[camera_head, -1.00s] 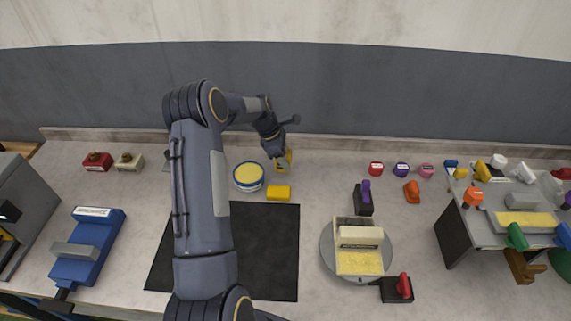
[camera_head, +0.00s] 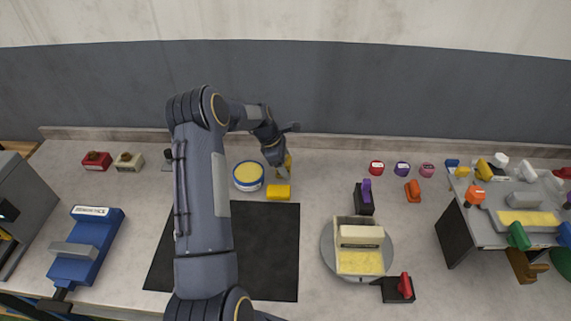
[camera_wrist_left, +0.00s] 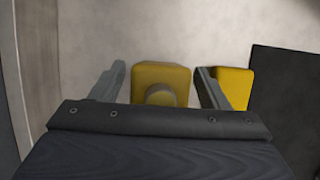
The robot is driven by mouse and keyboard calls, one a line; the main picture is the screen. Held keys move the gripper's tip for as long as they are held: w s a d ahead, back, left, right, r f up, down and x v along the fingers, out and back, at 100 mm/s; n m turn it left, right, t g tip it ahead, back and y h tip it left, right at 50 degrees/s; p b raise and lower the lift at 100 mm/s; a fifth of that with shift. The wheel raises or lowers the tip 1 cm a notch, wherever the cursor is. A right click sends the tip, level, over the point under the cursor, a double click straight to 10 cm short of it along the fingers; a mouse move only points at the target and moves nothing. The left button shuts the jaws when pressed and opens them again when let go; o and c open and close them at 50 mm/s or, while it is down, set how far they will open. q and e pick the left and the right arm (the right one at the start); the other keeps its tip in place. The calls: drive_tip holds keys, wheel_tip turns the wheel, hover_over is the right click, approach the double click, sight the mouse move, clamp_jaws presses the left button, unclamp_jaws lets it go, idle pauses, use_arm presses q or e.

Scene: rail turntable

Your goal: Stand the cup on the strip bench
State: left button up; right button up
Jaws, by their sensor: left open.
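My left gripper (camera_head: 282,163) is at the back of the bench, seen from behind its wrist. In the left wrist view its two fingers (camera_wrist_left: 160,75) are open, one on each side of a yellow piece with a round knob (camera_wrist_left: 161,82). I cannot tell whether they touch it. In the head view this yellow piece (camera_head: 288,164) is mostly hidden by the gripper. No thing is plainly a cup; a round white and blue tub with a yellow top (camera_head: 248,176) stands left of the gripper. The strip bench may be the small grey raised table (camera_head: 474,228) at the right; I cannot tell.
A yellow block (camera_head: 279,192) lies just in front of the gripper, beside a black mat (camera_head: 268,255). A round turntable (camera_head: 328,262) bears a cream box. Several small coloured things crowd the right. A blue device (camera_head: 85,250) stands left.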

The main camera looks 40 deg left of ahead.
use_arm(q)
drive_tip(key=shift+r, duration=0.25)
drive_tip(key=shift+a+r, duration=0.15)
drive_tip(key=shift+r, duration=0.2)
drive_tip(key=v, duration=1.1)
drive_tip(key=s+d+r+m+t, duration=0.1)
drive_tip(key=s+d+r+m, duration=0.65)
drive_tip(key=r, duration=0.35)
drive_tip(key=s+d+r+m+t, duration=0.1)
drive_tip(key=s+d+r+m, duration=0.35)
drive_tip(key=s+d, duration=0.25)
drive_tip(key=s+d+f+m, duration=0.2)
drive_tip(key=s+d+m, duration=0.2)
drive_tip(key=s, duration=0.4)
drive_tip(key=s+d+f+m+t, duration=0.1)
drive_tip(key=s+d+f+m, duration=0.1)
drive_tip(key=s+d+m, duration=0.3)
drive_tip(key=s+m, duration=0.1)
drive_tip(key=s, duration=0.2)
drive_tip(key=shift+d+m+p, duration=0.25)
drive_tip(key=shift+m+p, duration=0.1)
drive_tip(key=shift+m, duration=0.05)
drive_tip(key=shift+f, duration=0.1)
